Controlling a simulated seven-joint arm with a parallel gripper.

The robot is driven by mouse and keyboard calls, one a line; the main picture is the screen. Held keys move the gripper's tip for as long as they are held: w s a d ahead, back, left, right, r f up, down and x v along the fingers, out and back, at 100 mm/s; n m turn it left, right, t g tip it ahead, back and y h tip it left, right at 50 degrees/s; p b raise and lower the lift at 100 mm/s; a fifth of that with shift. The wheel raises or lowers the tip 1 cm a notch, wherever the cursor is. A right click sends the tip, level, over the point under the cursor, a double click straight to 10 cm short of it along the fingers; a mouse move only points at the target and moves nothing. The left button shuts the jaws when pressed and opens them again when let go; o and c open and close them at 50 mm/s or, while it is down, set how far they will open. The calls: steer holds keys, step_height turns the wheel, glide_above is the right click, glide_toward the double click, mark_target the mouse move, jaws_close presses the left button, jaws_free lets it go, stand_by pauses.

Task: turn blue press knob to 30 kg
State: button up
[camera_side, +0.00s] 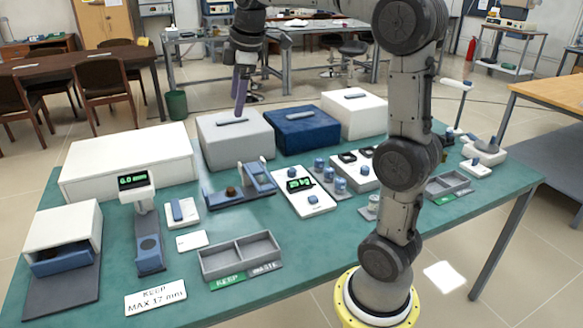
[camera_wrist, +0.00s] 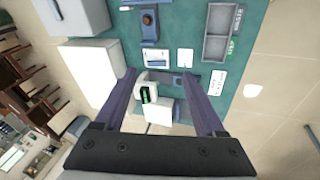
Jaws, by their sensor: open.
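A white panel (camera_side: 303,192) with a dark display of green digits, seemingly in kg, stands mid-table in the side view. It carries small blue knobs, one near its front edge (camera_side: 313,199) and one at its back (camera_side: 291,171). The digits are too small to read surely. Left of it is a blue press-like device (camera_side: 240,187) with a brown round part; it also shows in the wrist view (camera_wrist: 149,20). My gripper (camera_side: 239,112) is open and empty, high above the table near the grey box, well apart from the knobs. In the wrist view its fingers (camera_wrist: 160,72) are spread, with the gauge below.
A gauge (camera_side: 140,215) reading 6.0 mm stands left, beside a white furnace-like box (camera_side: 62,240). A two-compartment tray (camera_side: 240,257) labelled KEEP and WASTE is in front. Grey (camera_side: 234,138), blue (camera_side: 300,128) and white (camera_side: 353,114) boxes line the back. More blue knobs (camera_side: 330,174) stand right of the panel.

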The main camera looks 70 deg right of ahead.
steer(key=w+d+f+g, duration=0.1)
steer(key=w+d+f, duration=0.25)
steer(key=d, duration=0.55)
steer(key=m+g+y, duration=0.1)
steer(key=m+g, duration=0.1)
steer(key=m, duration=0.2)
glide_above(292, 169)
step_height(292, 169, down, 18)
step_height(292, 169, down, 13)
steer(key=shift+a+f, duration=0.1)
steer(key=shift+a, duration=0.05)
jaws_close()
